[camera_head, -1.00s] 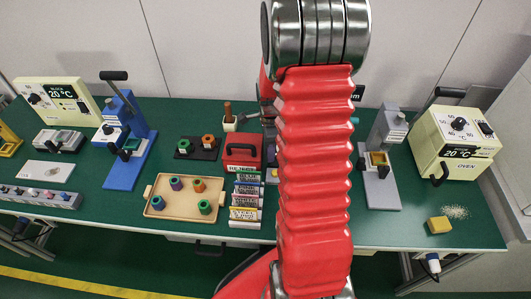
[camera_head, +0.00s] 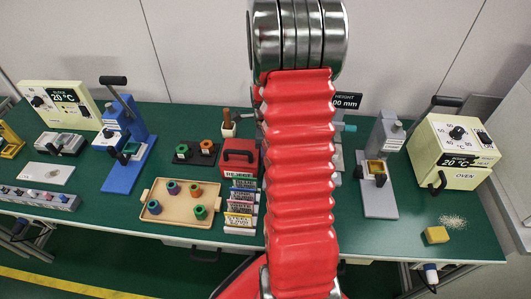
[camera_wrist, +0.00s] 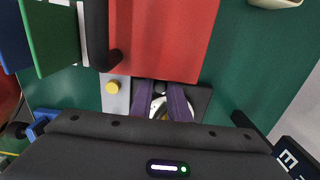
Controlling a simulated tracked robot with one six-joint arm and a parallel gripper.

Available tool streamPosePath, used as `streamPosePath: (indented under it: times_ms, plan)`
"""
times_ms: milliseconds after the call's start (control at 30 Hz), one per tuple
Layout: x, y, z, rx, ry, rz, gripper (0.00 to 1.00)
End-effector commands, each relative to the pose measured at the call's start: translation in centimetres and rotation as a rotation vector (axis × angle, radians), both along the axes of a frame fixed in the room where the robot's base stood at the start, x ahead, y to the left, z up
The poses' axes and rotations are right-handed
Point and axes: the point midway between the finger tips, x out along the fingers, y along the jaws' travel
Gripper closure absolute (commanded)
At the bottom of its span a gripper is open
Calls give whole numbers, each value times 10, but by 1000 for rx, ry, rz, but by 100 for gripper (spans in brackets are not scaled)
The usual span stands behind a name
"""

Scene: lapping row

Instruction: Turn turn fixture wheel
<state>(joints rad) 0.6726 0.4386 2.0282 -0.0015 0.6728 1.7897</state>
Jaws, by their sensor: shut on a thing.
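In the wrist view, the dark purple fingers of my gripper (camera_wrist: 163,104) are closed on a small pale, rounded part, which I take to be the fixture wheel (camera_wrist: 158,104). Most of it is hidden by the fingers and the gripper body, so its turn angle cannot be read. A dark base (camera_wrist: 201,100) lies around it, right against the edge of a red box (camera_wrist: 165,35). In the head view my red arm covers the gripper and wheel. A height display (camera_head: 347,101) and a teal part (camera_head: 349,128) show just right of the arm.
The red reject box (camera_head: 239,157) with a black handle stands close left of my arm. A tray (camera_head: 180,216) with several coloured spools lies left of it. A grey press (camera_head: 379,195) and an oven (camera_head: 462,177) stand to the right. Bare green table lies between them.

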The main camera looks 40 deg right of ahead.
Motion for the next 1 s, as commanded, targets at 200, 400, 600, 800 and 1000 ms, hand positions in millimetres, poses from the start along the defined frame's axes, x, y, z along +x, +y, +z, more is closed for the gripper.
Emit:
streamPosePath:
  times_ms: [200, 400, 600, 800, 1000]
  plan:
    - [-2, 0, 0, 0, 3, -2, 78]
    - [-1, 0, 0, 1, 2, -1, 66]
    - [-1, 0, 0, 2, 1, -1, 66]
    - [0, 0, 10, 0, -1, -1, 66]
    - [1, 0, 36, -2, -3, -1, 66]
